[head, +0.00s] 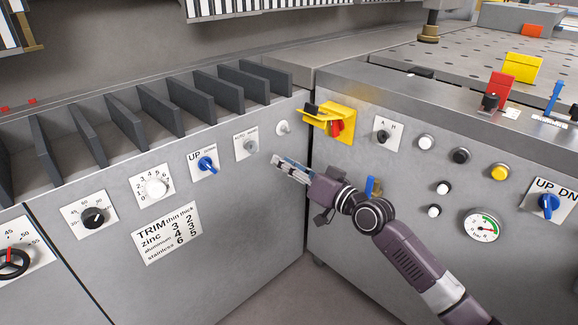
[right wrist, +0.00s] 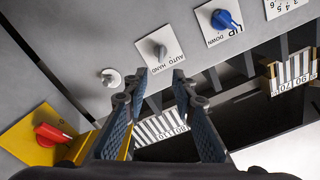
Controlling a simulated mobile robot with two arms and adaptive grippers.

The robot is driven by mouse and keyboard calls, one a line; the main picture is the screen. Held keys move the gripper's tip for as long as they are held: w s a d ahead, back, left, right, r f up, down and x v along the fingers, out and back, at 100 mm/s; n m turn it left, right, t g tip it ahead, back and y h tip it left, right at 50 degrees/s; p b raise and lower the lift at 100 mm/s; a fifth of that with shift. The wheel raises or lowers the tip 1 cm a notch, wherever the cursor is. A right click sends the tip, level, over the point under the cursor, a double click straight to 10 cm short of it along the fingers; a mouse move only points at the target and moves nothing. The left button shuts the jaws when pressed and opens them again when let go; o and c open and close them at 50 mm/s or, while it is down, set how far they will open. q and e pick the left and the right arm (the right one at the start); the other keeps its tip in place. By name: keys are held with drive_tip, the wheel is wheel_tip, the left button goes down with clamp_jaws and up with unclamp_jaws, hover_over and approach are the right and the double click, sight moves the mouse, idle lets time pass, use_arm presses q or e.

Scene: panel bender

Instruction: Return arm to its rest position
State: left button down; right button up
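My right arm (head: 410,255) comes in from the lower right. Its gripper (head: 291,169) is in front of the left panel near the inner corner, below the AUTO/HAND switch (head: 246,145) and a small white toggle (head: 283,128). In the right wrist view the two fingers of the gripper (right wrist: 152,92) stand apart with nothing between them. The AUTO/HAND switch (right wrist: 158,50) and the toggle (right wrist: 109,77) lie beyond the fingertips there. I cannot tell whether the fingers touch the panel; none seems to hold a knob. My left gripper is not in view.
A yellow bracket with a red switch (head: 336,127) juts out at the corner. Blue UP/DOWN knob (head: 206,164), dials, white, black and yellow buttons and a gauge (head: 482,226) line the panels. A blue-handled part (head: 371,187) is beside my wrist. Open floor (head: 290,300) lies below.

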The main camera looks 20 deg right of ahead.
drive_tip(key=shift+s+d, duration=0.15)
drive_tip(key=shift+s, duration=0.35)
